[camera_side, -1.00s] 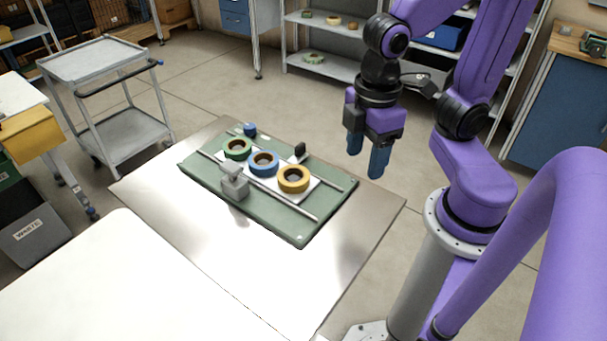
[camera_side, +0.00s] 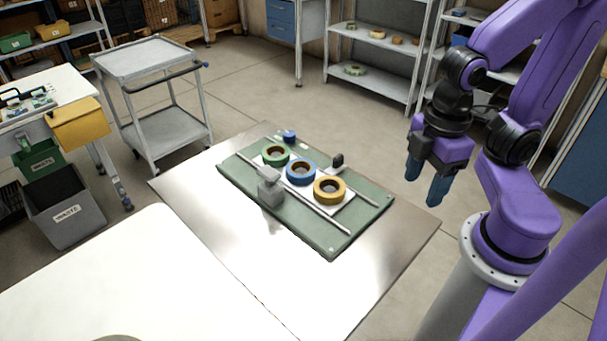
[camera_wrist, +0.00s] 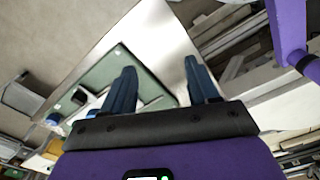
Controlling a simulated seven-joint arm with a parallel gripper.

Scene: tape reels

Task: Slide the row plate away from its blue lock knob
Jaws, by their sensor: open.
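The row plate (camera_side: 349,199) is white and lies between two metal rails on a green board (camera_side: 330,238). It carries a green reel (camera_side: 275,155), a blue reel (camera_side: 301,172) and a yellow reel (camera_side: 329,190). The blue lock knob (camera_side: 289,136) stands at the board's far end, near the green reel; I cannot tell whether it touches the plate. A black upright piece (camera_side: 337,160) stands at the plate's right side. My gripper (camera_side: 425,182) is open and empty, above and right of the board. In the wrist view its fingers (camera_wrist: 160,66) are spread, partly hiding the board.
A grey block (camera_side: 270,188) stands at the near rail. The board lies on a metal table (camera_side: 210,200) with bare surface around it. A white table (camera_side: 120,270) is at the front left. A cart (camera_side: 165,125) and shelves (camera_side: 375,65) stand behind.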

